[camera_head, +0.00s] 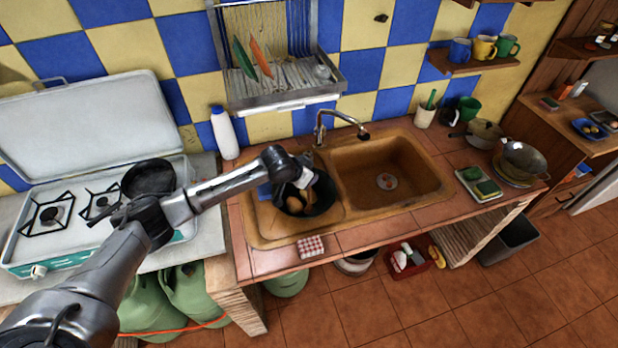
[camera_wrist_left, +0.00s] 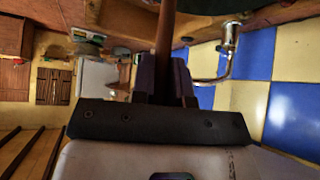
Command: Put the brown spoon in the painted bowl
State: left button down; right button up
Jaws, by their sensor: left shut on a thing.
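My left gripper (camera_head: 301,186) reaches over the left basin of the sink. In the left wrist view, its fingers (camera_wrist_left: 167,78) are shut on a brown handle, which looks like the brown spoon (camera_wrist_left: 166,35). The spoon's far end is out of that view, and in the head view the gripper mostly hides the spoon. A dark round bowl (camera_head: 322,200) sits in the left basin below the gripper, with something brown and orange showing in it. I cannot tell whether this is the painted bowl, or whether the spoon touches it. My right gripper is not in view.
The sink (camera_head: 262,226) has an empty right basin (camera_head: 400,170) and a tap (camera_head: 345,122) behind. A white bottle (camera_head: 224,134) stands at the back left. A stove (camera_head: 85,205) with a black pan (camera_head: 148,178) is left. A checked cloth (camera_head: 311,246) lies at the front edge.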

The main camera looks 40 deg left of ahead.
pick_arm(q)
jog(key=shift+f, duration=0.5)
jog(key=shift+f, duration=0.5)
jog(key=c, duration=1.1)
grip_release()
jog(key=shift+r, duration=0.1)
